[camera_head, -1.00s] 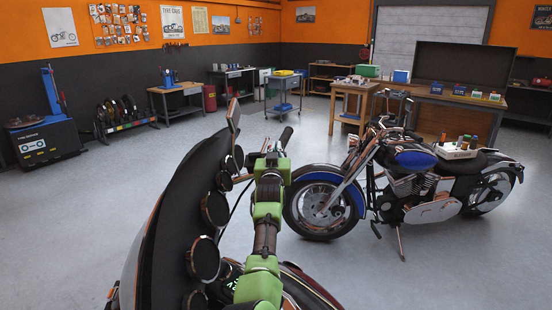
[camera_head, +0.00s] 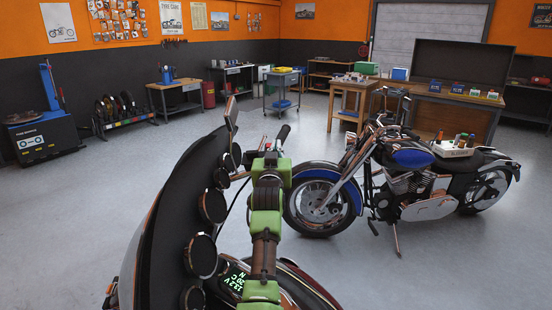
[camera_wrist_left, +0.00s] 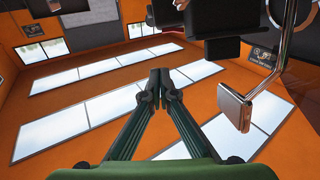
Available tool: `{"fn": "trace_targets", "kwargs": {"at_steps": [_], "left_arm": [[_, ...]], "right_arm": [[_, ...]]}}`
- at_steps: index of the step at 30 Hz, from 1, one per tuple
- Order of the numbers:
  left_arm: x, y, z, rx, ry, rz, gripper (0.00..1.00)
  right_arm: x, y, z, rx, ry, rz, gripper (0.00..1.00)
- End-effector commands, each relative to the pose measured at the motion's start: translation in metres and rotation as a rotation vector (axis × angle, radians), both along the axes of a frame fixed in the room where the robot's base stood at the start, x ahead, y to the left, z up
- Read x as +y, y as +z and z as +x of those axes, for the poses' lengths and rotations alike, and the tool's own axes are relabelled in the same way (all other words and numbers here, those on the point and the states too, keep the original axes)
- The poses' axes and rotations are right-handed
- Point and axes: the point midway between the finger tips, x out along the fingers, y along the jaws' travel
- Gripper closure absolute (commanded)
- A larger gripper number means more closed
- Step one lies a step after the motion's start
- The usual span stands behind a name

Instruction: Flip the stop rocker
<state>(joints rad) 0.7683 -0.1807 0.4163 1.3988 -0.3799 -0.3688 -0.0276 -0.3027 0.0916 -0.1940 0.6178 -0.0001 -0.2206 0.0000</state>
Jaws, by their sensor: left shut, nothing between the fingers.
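The stop rocker itself cannot be made out in either view. In the head view a near motorcycle fills the lower left, with a dark fairing (camera_head: 168,235), round gauges (camera_head: 201,256), a lit green display (camera_head: 233,281) and a black handlebar grip (camera_head: 283,135). My green left arm rises from the bottom centre. Its gripper (camera_head: 271,163) is at the handlebar, just below the grip in the picture; contact cannot be told. In the left wrist view the gripper (camera_wrist_left: 159,76) is shut and empty, with a chrome-edged part (camera_wrist_left: 234,109) to its right. My right gripper is not shown.
A blue and black motorcycle (camera_head: 411,158) stands to the right, with a white tray (camera_head: 453,151) of bottles on its seat. The floor between is clear.

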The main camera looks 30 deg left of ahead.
Motion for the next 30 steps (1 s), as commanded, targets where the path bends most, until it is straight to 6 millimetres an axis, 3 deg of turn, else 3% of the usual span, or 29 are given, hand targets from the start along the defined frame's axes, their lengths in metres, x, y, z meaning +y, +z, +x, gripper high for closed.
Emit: {"fn": "trace_targets", "kwargs": {"at_steps": [3, 6, 15, 30], "left_arm": [[-0.008, -0.004, -0.016, -0.002, -0.001, 0.0, 1.0], [-0.012, -0.004, -0.026, -0.001, -0.001, 0.0, 1.0], [-0.017, -0.003, -0.037, -0.002, -0.001, -0.001, 1.0], [-0.017, 0.001, -0.037, -0.002, -0.001, 0.0, 1.0]], "right_arm": [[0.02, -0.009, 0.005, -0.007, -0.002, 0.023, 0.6], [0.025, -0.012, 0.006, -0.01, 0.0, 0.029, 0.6], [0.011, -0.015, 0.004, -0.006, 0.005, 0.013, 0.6], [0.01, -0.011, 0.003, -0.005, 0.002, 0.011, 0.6]]}}
